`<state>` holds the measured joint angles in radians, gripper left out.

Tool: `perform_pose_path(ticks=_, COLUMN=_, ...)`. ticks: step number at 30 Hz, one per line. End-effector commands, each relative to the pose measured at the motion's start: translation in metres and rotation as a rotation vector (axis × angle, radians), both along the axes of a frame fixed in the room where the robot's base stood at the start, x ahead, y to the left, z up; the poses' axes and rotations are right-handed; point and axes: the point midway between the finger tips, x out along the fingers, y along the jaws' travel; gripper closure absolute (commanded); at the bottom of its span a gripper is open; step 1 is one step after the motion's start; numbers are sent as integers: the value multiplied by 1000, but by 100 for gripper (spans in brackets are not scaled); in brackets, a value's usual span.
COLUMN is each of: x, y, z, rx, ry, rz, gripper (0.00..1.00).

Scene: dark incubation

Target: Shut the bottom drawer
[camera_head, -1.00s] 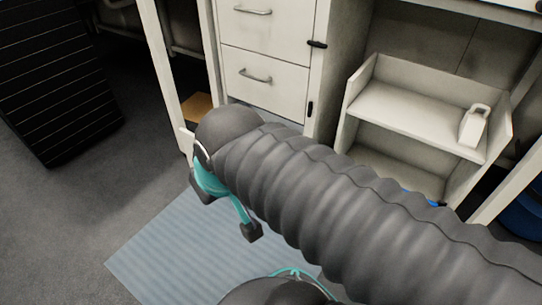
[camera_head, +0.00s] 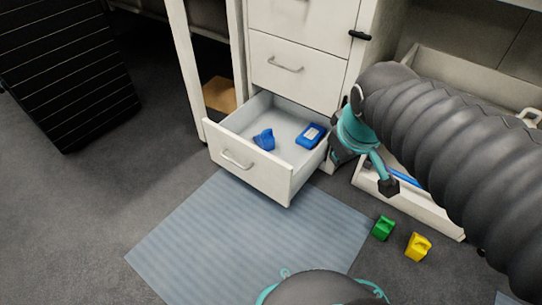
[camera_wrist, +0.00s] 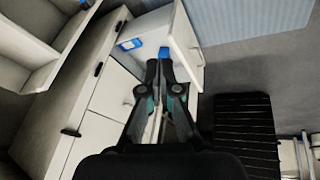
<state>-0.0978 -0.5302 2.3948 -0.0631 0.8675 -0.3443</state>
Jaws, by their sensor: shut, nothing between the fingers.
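The bottom drawer (camera_head: 247,168) of the white cabinet stands pulled out in the head view, with its handle on the front panel. A blue crumpled-looking item (camera_head: 264,139) and a blue box with a pale label (camera_head: 311,136) lie inside it. My gripper (camera_head: 339,148) is just right of the drawer's right side, partly hidden by my wrist. In the wrist view my gripper (camera_wrist: 158,64) is shut and empty, its tips overlapping the picture of the open drawer (camera_wrist: 183,42). I cannot tell whether it touches the drawer.
The closed drawer (camera_head: 296,70) above is flush with the cabinet. A white shelf unit (camera_head: 440,210) stands at the right. Green (camera_head: 383,228) and yellow (camera_head: 418,246) items lie on the floor. A blue-grey mat (camera_head: 240,240) lies before the drawer, and grey floor at left is clear.

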Motion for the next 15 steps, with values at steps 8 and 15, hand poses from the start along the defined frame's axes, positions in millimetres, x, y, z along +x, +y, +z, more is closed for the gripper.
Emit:
perform_pose_path(ticks=8, x=76, y=43, z=-29, rx=-252, ry=110, rz=573, gripper=100)
perform_pose_path(ticks=15, x=131, y=95, z=-74, rx=-446, ry=192, rz=1092, gripper=100)
